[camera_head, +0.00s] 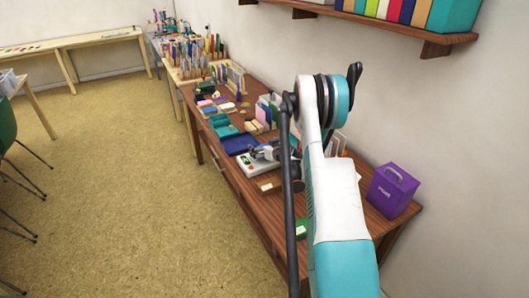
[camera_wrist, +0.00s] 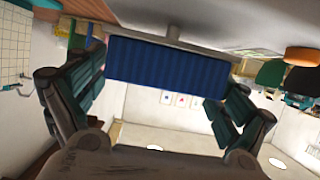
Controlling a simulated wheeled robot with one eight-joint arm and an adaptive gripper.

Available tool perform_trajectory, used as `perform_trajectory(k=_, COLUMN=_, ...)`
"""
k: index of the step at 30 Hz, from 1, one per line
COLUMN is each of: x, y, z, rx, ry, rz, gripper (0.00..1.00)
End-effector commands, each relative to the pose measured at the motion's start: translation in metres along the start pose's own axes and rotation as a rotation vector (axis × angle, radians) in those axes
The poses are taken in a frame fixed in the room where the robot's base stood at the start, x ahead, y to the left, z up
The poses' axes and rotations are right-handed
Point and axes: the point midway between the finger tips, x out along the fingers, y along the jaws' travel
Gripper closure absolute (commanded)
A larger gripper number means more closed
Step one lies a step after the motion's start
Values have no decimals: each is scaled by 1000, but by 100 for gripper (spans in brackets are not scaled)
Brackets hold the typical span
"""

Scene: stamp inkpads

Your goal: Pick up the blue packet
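A blue ridged block (camera_wrist: 165,68), which looks like the blue packet, fills the upper middle of the wrist view. My gripper (camera_wrist: 158,88) shows there with its dark green fingers spread wide on either side of the block. The left finger comes close to the block's left edge, and the right finger overlaps its lower right edge in the picture. I cannot tell whether either finger touches it. In the head view, a dark blue flat thing (camera_head: 238,143) lies on the wooden table; my gripper is hard to make out behind my arm.
The table (camera_head: 262,203) runs along the wall, with a purple box (camera_head: 392,190) at its near right. A white device (camera_head: 243,165) and several teal and cream boxes stand around the dark blue thing. A shelf (camera_head: 360,20) hangs above.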

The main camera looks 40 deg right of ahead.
Motion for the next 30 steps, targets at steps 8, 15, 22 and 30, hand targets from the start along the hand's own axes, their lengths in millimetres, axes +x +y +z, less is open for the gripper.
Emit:
perform_trajectory(k=8, x=0, y=0, z=0, rx=0, ry=0, rz=0, gripper=52)
perform_trajectory(k=15, x=0, y=0, z=-1, rx=0, ry=0, rz=0, gripper=56)
perform_trajectory(k=22, x=-6, y=0, z=-15, rx=0, ry=0, rz=0, gripper=56)
perform_trajectory(k=30, x=-29, y=0, z=-70, rx=0, ry=0, rz=0, gripper=56)
